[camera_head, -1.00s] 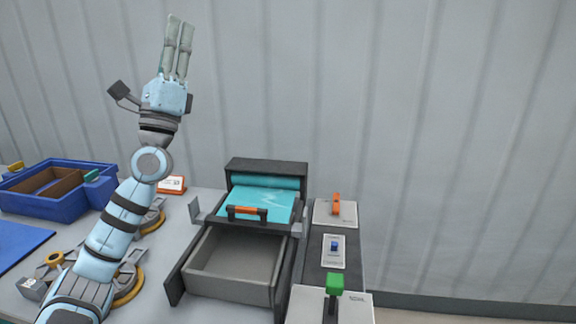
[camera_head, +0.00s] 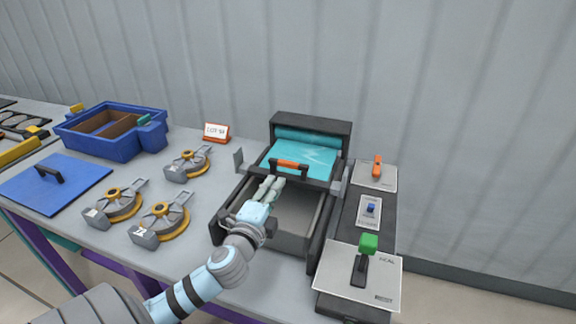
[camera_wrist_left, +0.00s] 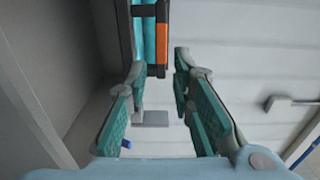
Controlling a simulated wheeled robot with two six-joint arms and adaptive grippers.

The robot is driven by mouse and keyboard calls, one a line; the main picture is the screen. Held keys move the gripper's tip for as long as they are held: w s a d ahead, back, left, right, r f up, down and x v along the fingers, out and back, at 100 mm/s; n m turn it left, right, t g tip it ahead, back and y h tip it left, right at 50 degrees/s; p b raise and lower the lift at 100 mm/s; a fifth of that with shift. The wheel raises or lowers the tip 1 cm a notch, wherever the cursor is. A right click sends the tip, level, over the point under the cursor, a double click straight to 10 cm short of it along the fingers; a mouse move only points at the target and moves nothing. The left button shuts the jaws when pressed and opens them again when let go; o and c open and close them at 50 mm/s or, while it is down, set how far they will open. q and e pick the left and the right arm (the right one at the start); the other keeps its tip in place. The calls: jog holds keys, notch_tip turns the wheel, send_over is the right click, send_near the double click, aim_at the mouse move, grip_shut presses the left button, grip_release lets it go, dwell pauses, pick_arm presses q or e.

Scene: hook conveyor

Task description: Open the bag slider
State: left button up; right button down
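The slider is a dark bar with an orange-gripped handle (camera_head: 289,165) at the front edge of a teal sheet of bag film (camera_head: 305,155). The handle also shows at the top of the left wrist view (camera_wrist_left: 162,44), just beyond the fingertips. My left gripper (camera_head: 269,184) is over the grey open bin, its fingers pointing at the handle from the front left. In the left wrist view the gripper (camera_wrist_left: 157,76) is open, with the fingers well apart and nothing between them. The fingers do not visibly touch the handle. My right gripper is not in view.
Right of the bin (camera_head: 300,215) stands a panel with an orange lever (camera_head: 377,167), a blue switch (camera_head: 370,207) and a green-knobbed lever (camera_head: 368,243). Left are several grey-yellow reels (camera_head: 166,216), a blue crate (camera_head: 112,135), a blue lid (camera_head: 60,183) and a small sign (camera_head: 216,132).

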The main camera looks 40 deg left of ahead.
aim_at(288, 166)
pick_arm(q)
jog(key=x, duration=1.1)
jog(key=shift+w+a, duration=0.1)
jog(key=shift+w, duration=0.1)
jog(key=shift+c, duration=0.4)
grip_shut()
